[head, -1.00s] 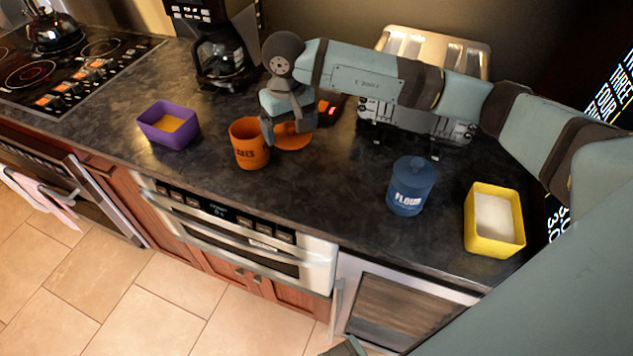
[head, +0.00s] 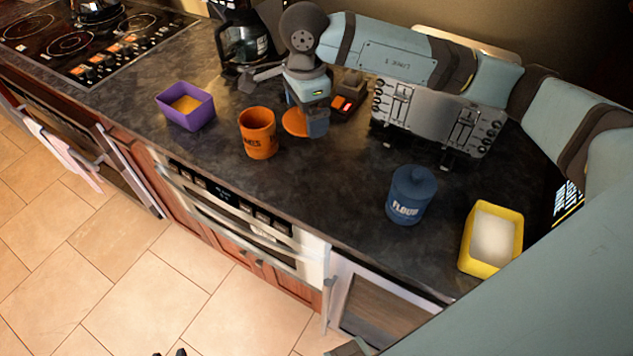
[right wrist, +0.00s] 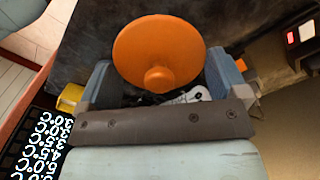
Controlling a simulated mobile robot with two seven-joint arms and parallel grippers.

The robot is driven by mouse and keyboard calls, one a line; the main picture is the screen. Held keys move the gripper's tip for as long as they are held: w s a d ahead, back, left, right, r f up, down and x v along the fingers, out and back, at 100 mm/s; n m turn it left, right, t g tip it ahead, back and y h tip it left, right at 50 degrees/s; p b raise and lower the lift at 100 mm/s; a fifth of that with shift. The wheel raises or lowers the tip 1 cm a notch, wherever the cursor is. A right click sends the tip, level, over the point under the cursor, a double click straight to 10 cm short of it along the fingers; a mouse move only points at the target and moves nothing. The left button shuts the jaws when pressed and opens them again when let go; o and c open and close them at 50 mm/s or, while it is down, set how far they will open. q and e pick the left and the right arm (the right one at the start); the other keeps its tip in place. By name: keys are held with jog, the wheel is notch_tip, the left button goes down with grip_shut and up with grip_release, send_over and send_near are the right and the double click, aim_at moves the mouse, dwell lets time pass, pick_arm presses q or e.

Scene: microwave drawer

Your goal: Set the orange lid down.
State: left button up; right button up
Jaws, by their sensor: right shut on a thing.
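The orange lid (head: 294,123) is a round disc in my right gripper (head: 310,122), right of the orange canister (head: 258,134) in the head view. The right wrist view shows the lid (right wrist: 150,45) with its round knob towards the camera, between the blue fingers of the right gripper (right wrist: 160,80). The gripper is shut on the lid. I cannot tell whether the lid touches the counter. The canister stands upright and uncovered. A small dark part at the head view's bottom edge may be my left gripper (head: 171,353); its jaws are unclear.
A purple bowl (head: 187,107) stands left of the canister. A coffee maker (head: 243,42) and a silver toaster (head: 435,118) stand at the back. A blue flour canister (head: 411,195) and a yellow box (head: 492,239) are at right. The mid counter (head: 330,185) is clear.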

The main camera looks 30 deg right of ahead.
aim_at(318, 186)
jog(key=m, duration=0.2)
jog(key=s+r+m, duration=0.1)
jog(key=m, duration=0.2)
jog(key=s+r+m, duration=0.1)
jog(key=m, duration=0.1)
jog(key=shift+s+r+m+p, duration=0.1)
jog(key=shift+s+m+p, duration=0.05)
jog(key=shift+m+p, duration=0.15)
jog(key=m, duration=0.2)
jog(key=s+r+m, duration=0.1)
jog(key=m, duration=0.2)
jog(key=shift+s+d+r+m, duration=0.15)
jog(key=shift+s+m, duration=0.1)
jog(key=shift+m, duration=0.05)
jog(key=shift+s+m, duration=0.1)
jog(key=shift+m, duration=0.2)
notch_tip(318, 186, down, 19)
jog(key=p, duration=0.3)
jog(key=shift+f, duration=0.5)
